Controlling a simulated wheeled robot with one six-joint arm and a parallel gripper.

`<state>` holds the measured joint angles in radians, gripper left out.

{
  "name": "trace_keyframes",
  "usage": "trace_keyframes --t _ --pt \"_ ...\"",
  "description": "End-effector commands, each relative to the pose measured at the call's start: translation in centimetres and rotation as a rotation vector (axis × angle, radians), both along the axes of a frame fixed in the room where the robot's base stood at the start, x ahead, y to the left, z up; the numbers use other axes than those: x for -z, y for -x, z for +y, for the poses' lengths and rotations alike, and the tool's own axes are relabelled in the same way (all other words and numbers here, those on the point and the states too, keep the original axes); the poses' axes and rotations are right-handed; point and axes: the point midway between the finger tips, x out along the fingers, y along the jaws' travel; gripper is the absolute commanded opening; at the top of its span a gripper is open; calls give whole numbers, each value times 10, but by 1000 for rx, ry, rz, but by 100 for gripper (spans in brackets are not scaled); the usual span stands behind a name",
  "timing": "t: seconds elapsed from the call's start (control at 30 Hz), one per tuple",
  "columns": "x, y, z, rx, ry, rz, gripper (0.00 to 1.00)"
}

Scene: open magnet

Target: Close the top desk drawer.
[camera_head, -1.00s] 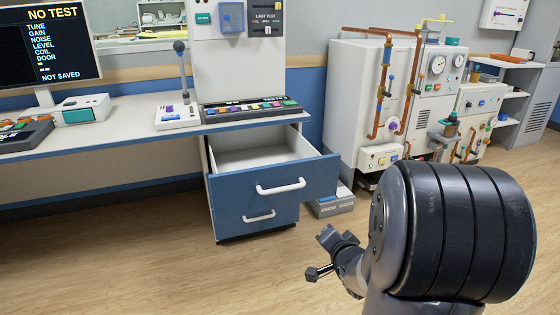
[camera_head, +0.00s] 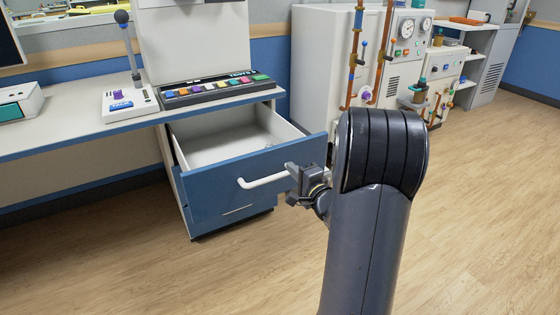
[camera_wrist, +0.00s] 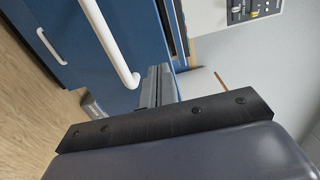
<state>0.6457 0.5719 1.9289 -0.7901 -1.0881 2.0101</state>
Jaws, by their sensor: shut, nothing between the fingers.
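The top desk drawer (camera_head: 252,178) has a blue front and stands pulled out from under the desk, its pale inside showing from above. Its white bar handle (camera_head: 264,181) runs across the front. My gripper (camera_head: 292,172) is shut and empty, at the right end of the handle in the head view. In the wrist view the gripper (camera_wrist: 157,82) is close beside one end of the white handle (camera_wrist: 110,43), near the blue front (camera_wrist: 140,25). I cannot tell whether the fingers touch the drawer.
The lower drawer (camera_head: 232,215) is beneath, its front mostly hidden by the top one. The desk (camera_head: 60,130) carries a button panel (camera_head: 215,90) and a lever box (camera_head: 130,102). Pipework equipment (camera_head: 320,65) stands behind right. The wooden floor (camera_head: 480,200) at right is clear.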

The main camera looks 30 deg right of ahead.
Motion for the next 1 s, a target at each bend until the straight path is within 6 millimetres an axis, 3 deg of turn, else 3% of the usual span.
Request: trace_keyframes --t 0.2,0.4,1.0 --pt "3 -45 3 -2 1 -1 0" --pt "1 -67 3 0 1 0 0" --pt "-1 -76 3 1 0 1 0"
